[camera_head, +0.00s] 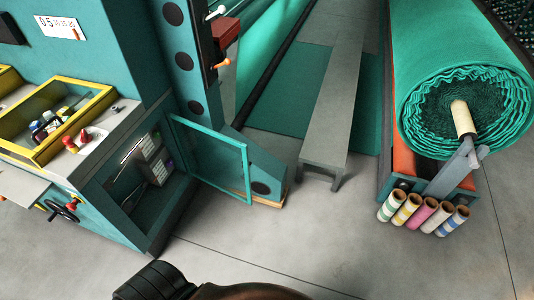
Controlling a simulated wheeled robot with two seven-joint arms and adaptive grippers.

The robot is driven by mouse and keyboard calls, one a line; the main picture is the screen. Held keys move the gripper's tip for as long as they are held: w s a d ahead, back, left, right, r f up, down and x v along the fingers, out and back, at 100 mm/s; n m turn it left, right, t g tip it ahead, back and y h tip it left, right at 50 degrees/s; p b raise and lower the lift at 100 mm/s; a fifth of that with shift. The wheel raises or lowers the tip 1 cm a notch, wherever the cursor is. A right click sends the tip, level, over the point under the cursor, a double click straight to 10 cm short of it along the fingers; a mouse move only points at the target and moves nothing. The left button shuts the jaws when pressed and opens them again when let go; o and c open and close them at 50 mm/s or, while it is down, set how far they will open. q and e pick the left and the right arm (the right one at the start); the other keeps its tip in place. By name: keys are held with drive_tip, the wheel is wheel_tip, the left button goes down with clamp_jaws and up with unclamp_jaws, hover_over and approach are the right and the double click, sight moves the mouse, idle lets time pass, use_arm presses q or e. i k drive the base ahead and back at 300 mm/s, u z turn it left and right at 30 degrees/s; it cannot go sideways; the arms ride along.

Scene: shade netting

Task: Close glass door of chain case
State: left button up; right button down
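The glass door (209,158) has a thin teal frame and a clear pane. It stands swung open, out to the right of the low teal cabinet (117,200). Its left edge is at the right side of the cabinet opening. Through the opening I see a dark inside with small grey boxes (150,147) and a few small items on shelves. The floor and the machine's foot show through the pane. Neither of my grippers can be made out in this view, and nothing touches the door.
A yellow-framed tray (57,147) and a handwheel (63,210) are on the machine at left. A grey bench (336,110) and a large green net roll (463,65) stand at right, with several coloured rolls (429,212) below. The floor before the door is clear. A dark ribbed part shows at the bottom edge.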

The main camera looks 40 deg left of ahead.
sight(171, 117)
drive_tip(key=u, duration=0.15)
drive_tip(key=i, duration=0.65)
drive_tip(key=u, duration=1.1)
drive_tip(key=i, duration=0.6)
drive_tip(key=u, duration=0.6)
